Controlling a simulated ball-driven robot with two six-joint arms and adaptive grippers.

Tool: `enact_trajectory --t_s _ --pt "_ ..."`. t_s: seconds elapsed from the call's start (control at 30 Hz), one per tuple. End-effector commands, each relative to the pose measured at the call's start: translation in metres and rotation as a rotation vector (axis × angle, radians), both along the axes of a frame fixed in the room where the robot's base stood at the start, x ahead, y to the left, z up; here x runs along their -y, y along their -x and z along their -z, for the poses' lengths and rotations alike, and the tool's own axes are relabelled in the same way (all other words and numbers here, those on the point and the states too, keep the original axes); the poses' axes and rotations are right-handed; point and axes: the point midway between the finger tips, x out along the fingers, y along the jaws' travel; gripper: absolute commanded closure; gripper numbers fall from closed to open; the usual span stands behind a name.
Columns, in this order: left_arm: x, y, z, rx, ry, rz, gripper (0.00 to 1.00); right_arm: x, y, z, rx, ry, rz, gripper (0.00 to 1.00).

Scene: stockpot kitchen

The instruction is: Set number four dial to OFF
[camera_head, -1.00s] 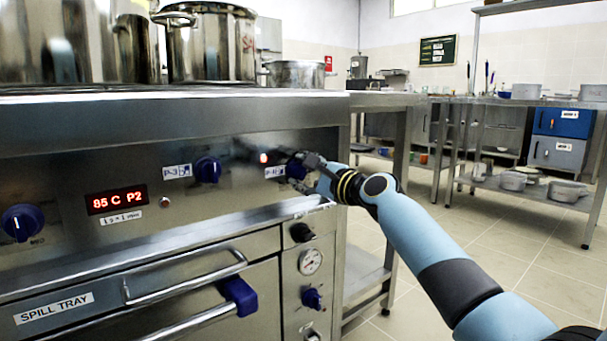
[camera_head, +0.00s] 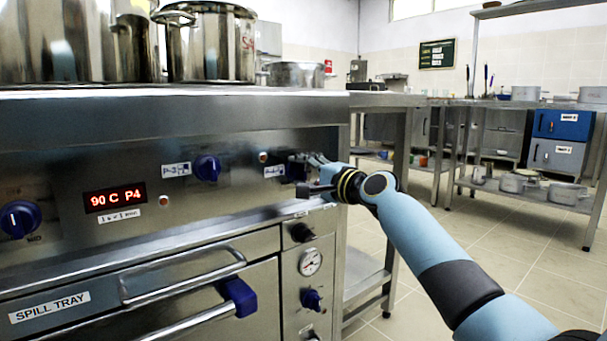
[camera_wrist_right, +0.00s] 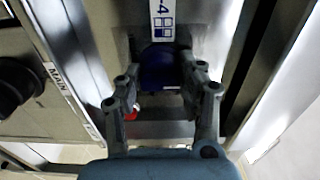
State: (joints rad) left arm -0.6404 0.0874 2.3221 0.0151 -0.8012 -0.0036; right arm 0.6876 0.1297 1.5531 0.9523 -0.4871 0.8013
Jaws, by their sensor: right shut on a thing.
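The number four dial is a dark blue knob (camera_head: 296,172) at the right end of the steel stove front, beside the P-4 label (camera_head: 274,171). My right gripper (camera_head: 307,174) is at this dial, one finger above and one below in the head view. In the right wrist view the blue dial (camera_wrist_right: 158,68) sits between the fingertips of my right gripper (camera_wrist_right: 160,82), under the label with a 4 (camera_wrist_right: 163,22). The gripper is shut on the dial. The fingers partly hide it, and its pointer mark cannot be read. My left gripper is not in view.
The P-3 dial (camera_head: 207,168) and a small unlit lamp (camera_head: 263,157) are left of the gripper. Below are a black knob (camera_head: 303,232), a gauge (camera_head: 310,262) and a drawer handle (camera_head: 190,275). Pots (camera_head: 212,45) stand on top.

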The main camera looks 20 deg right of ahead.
Motion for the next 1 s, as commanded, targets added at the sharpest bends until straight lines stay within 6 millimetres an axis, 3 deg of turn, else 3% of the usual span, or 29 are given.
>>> enact_trajectory --t_s 0.4,0.43,0.57,0.87,1.0 --pt "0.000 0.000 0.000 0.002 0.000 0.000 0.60 0.000 0.000 0.001 0.000 0.009 0.000 0.94" --pt "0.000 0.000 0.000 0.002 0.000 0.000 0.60 0.000 0.000 0.001 0.000 0.009 0.000 0.59" --pt "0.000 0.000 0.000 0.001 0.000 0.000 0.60 0.000 0.000 0.001 0.001 0.008 0.000 0.42" --pt "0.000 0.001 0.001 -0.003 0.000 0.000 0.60 0.001 0.002 0.001 0.002 0.008 0.000 0.41" --pt "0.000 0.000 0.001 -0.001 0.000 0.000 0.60 0.006 0.016 0.002 0.001 0.010 0.001 0.41"
